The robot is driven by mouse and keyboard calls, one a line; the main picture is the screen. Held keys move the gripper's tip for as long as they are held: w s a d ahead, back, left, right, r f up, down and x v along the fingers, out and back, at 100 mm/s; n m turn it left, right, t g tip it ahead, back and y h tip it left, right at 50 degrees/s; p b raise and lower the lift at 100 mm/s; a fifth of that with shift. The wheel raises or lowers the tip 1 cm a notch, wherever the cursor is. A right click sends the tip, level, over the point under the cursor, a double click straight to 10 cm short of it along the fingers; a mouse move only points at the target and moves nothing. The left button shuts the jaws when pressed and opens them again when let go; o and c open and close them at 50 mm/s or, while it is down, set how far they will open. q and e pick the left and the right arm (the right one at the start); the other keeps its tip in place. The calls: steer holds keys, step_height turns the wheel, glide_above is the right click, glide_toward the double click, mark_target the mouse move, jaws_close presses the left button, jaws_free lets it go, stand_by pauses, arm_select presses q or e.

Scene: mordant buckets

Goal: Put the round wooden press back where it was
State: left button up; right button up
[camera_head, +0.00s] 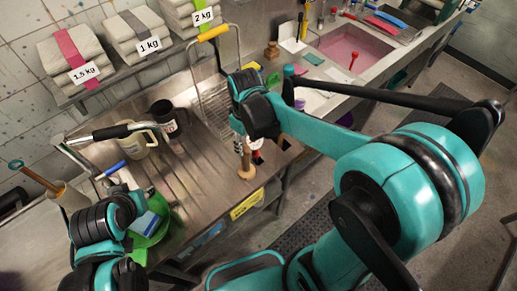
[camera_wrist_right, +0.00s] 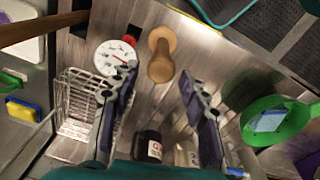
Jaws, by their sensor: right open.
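The round wooden press (camera_head: 246,170) stands on the steel drainboard near its front edge. In the right wrist view the press (camera_wrist_right: 161,58) shows as a light wooden piece with a round knob and a narrower middle. My right gripper (camera_head: 240,143) points down just above and behind it in the head view. In the right wrist view this gripper (camera_wrist_right: 157,75) is open, with one finger on each side of the press's lower end and gaps between. Whether the fingers are level with the press, I cannot tell. My left arm shows at lower left, but its fingers do not show.
A dial gauge (camera_wrist_right: 115,57) lies beside the press. A yellow label (camera_head: 247,204) marks the front edge.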

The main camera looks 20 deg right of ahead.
steer(key=s+d+r+m+t, duration=0.4)
steer(key=s+r+m+t, duration=0.1)
steer(key=s, duration=0.5)
steer(key=shift+r+m+t, duration=0.35)
steer(key=shift+m+t, duration=0.35)
steer(key=shift+t, duration=0.1)
steer(key=shift+w+d, duration=0.1)
steer(key=shift+w, duration=0.05)
